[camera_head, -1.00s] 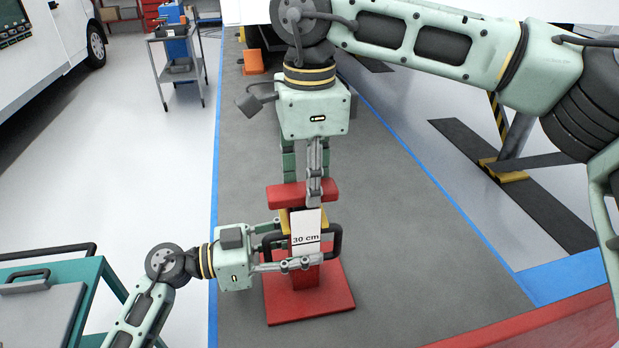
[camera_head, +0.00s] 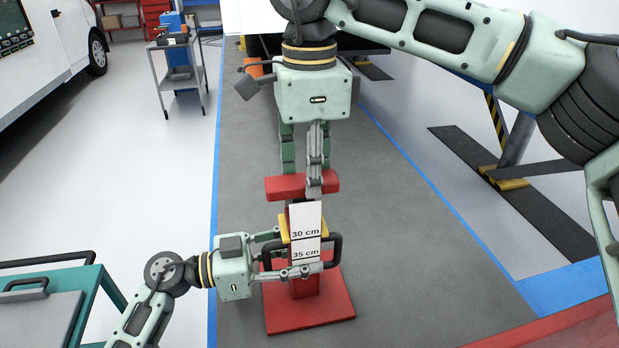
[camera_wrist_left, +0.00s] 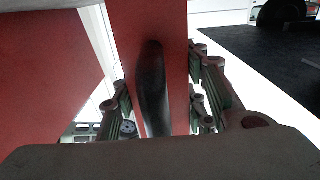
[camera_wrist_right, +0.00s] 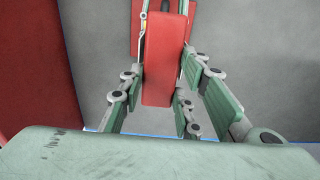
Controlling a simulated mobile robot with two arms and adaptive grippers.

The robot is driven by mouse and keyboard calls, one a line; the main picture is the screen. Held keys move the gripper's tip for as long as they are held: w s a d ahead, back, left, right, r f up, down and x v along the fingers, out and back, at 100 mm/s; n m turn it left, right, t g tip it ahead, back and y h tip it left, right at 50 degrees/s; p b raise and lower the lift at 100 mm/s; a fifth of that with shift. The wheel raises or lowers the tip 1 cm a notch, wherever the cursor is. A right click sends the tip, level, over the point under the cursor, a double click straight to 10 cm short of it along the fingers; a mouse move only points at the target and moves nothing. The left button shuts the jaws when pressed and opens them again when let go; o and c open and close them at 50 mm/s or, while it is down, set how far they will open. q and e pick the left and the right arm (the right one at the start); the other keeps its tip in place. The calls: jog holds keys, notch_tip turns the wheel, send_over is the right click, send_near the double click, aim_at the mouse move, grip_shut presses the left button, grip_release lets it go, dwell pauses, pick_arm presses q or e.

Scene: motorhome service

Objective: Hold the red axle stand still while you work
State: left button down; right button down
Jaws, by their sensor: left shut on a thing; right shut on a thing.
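The red axle stand (camera_head: 330,300) stands upright on the grey floor strip, with a square base, a yellow collar (camera_head: 284,228) and a red top saddle (camera_head: 287,187). A white scale on its post now shows 30 cm and 35 cm. My left gripper (camera_head: 292,268) is shut on the stand's black handle (camera_head: 335,250) low on the body; the handle also shows between its fingers in the left wrist view (camera_wrist_left: 153,90). My right gripper (camera_head: 302,185) comes from above and is shut on the saddle, which shows between its fingers in the right wrist view (camera_wrist_right: 165,75).
A teal cart (camera_head: 95,290) stands at the lower left. A grey trolley (camera_head: 178,75) stands at the back left by a white vehicle (camera_head: 40,60). A lift post foot (camera_head: 508,178) stands at the right. The grey strip around the stand is clear.

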jog(key=shift+r, duration=0.1)
jog(key=c, duration=1.3)
grip_release()
pick_arm(q)
jog(key=shift+s, duration=0.1)
pick_arm(e)
notch_tip(320, 180, up, 12)
jog(key=shift+f, duration=0.1)
pick_arm(q)
jog(key=shift+f, duration=0.1)
jog(key=c, duration=1)
grip_release()
